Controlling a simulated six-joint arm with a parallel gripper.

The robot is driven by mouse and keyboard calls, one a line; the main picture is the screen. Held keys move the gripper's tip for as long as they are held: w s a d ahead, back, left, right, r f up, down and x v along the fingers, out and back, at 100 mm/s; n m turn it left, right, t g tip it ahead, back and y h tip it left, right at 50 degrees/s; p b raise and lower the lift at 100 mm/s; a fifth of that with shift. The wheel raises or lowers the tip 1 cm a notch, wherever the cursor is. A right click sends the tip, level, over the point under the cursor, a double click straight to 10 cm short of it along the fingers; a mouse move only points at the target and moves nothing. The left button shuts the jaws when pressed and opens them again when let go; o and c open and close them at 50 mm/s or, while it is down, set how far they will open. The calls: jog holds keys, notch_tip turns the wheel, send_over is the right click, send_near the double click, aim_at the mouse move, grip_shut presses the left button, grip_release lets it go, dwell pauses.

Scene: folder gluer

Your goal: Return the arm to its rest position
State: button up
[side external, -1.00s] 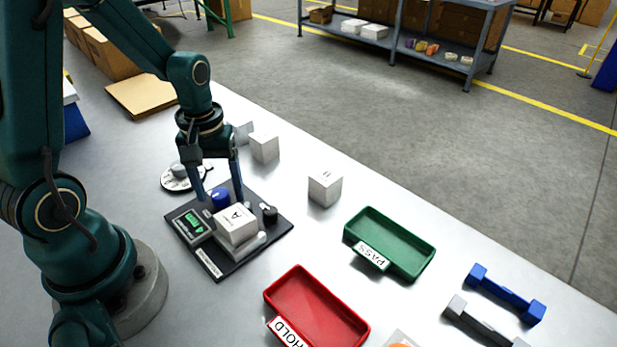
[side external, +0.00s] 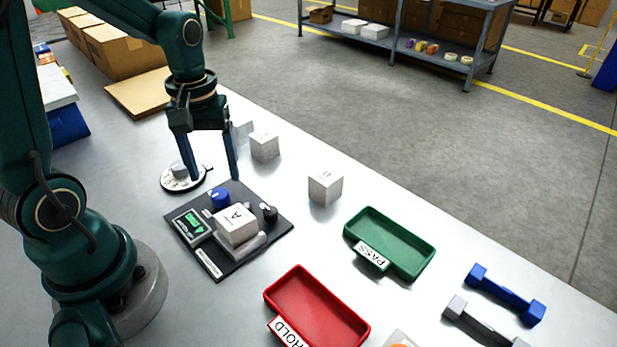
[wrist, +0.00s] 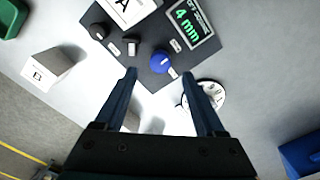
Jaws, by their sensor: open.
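My gripper (side external: 211,178) is open and empty above the table, behind the black test device (side external: 235,262). In the wrist view my gripper (wrist: 165,75) points down with its fingers apart and nothing between them. The device carries a blue knob (side external: 220,197), a black knob, a green-lit display (side external: 192,226) and a white box marked A (side external: 236,222). In the wrist view the display (wrist: 190,20) reads 4 mm. A white round dial (side external: 183,177) lies beside the device, near the left finger.
White boxes (side external: 265,146) (side external: 325,188) stand on the table to the right. A green PASS tray (side external: 390,240), a red HOLD tray (side external: 318,305) and a blue bar-shaped part (side external: 505,293) lie nearer the front right. Cardboard boxes (side external: 110,45) stand at the back left.

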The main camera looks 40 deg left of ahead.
jog(key=shift+w+d+r, duration=0.15)
jog(key=shift+r, duration=0.05)
jog(key=s+d+r+m+t, duration=0.5)
jog(key=s+d+r+m, duration=0.1)
jog(key=d+r+m, duration=0.2)
jog(key=shift+r+m+t, duration=0.15)
jog(key=shift+m+t, duration=0.15)
jog(key=shift+m, duration=0.3)
